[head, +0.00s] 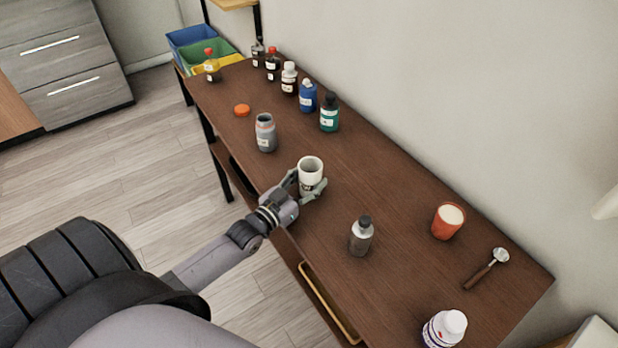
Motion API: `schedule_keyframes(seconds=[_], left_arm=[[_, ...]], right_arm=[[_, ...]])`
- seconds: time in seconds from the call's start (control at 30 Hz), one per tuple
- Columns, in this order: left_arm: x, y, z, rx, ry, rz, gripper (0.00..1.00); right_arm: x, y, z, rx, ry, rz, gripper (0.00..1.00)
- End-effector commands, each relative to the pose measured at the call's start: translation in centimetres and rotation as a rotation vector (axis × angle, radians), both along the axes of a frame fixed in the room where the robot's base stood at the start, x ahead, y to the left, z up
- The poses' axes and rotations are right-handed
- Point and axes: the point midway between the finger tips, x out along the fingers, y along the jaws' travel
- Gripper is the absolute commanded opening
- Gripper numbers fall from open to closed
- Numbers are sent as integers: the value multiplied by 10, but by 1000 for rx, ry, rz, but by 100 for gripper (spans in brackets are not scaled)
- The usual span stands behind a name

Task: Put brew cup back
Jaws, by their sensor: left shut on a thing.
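A white cup (310,167), likely the brew cup, is upright at the middle of the brown table (391,215). My left gripper (308,186) reaches in from the left and is shut on the cup, with fingers around its lower part. The cup's base is partly hidden by the fingers, so I cannot tell whether it touches the table. My right gripper is not in view.
A grey open jar (265,133) and an orange lid (242,110) lie beyond the cup. Several bottles line the wall side, including a green one (329,113). Nearer are a grey bottle (361,237), an orange cup (447,221), a spoon (487,268) and a white bottle (444,329).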

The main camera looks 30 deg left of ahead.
Motion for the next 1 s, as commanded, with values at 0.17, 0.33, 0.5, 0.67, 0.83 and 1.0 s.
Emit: schedule_keyframes(seconds=[0.17, 0.33, 0.5, 0.67, 0.83, 1.0], left_arm=[[1, 0, 1, -1, -3, -1, 16], [0, 0, -4, -1, -2, 0, 16], [0, 0, -3, -1, -1, 0, 58], [0, 0, -3, -1, -1, 0, 67], [0, 0, -2, -1, -1, 0, 67], [0, 0, -4, -1, -2, 0, 67]], right_arm=[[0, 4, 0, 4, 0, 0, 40], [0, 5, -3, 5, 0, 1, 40], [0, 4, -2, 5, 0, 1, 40], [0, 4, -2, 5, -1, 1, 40], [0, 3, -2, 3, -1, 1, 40], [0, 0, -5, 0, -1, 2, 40]])
